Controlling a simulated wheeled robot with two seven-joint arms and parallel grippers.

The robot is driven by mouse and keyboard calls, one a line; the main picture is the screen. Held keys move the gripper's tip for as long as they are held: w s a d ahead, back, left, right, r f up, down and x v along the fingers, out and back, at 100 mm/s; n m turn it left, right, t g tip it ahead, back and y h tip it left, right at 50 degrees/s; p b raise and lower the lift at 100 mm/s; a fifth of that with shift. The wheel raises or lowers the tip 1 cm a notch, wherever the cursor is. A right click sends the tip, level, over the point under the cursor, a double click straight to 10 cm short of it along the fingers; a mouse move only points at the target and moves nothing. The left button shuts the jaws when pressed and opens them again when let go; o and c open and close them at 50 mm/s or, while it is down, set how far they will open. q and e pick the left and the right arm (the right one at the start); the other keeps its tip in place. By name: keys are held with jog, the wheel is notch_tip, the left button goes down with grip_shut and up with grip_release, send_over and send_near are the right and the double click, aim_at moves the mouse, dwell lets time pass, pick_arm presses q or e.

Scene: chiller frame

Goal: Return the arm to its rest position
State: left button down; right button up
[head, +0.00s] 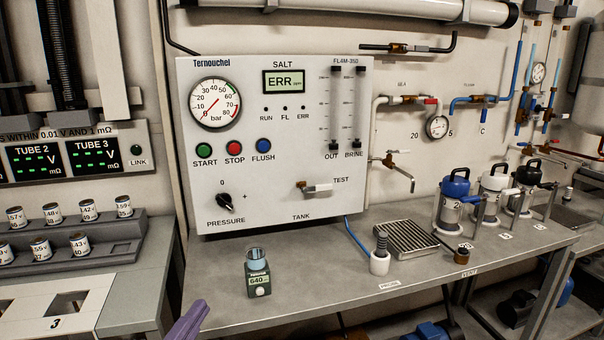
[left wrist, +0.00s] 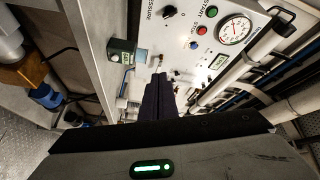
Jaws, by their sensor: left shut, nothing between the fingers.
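My left gripper (head: 188,320) shows only as purplish fingers at the bottom edge of the head view, in front of the bench's left part. In the left wrist view its dark fingers (left wrist: 158,96) are together, with nothing between them. The fingers appear apart from the bench and the control panel. The rest of the left arm is hidden below the head view. My right gripper is in neither view.
The control panel (head: 285,212) stands behind the bench (head: 320,295). A small meter reading 640 (head: 258,281), a white cup (head: 380,264), a drain grate (head: 408,238) and capped canisters (head: 453,205) stand on the bench. A rack of small cans (head: 100,235) is at left.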

pick_arm(q)
jog(key=s+f+n+g+y, duration=0.15)
jog(key=s+f+n, duration=0.25)
jog(key=f, duration=0.5)
jog(key=s+f+n+g, duration=0.3)
jog(key=s+f, duration=0.1)
jog(key=f, duration=0.4)
jog(key=s+d+f+n+g, duration=0.2)
jog(key=s+f+n+g, duration=0.3)
jog(key=s+f, duration=1)
jog(key=n, duration=0.2)
jog(key=shift+s+n+y, duration=0.15)
jog(key=shift+n+y, duration=0.15)
jog(key=shift+y, duration=0.05)
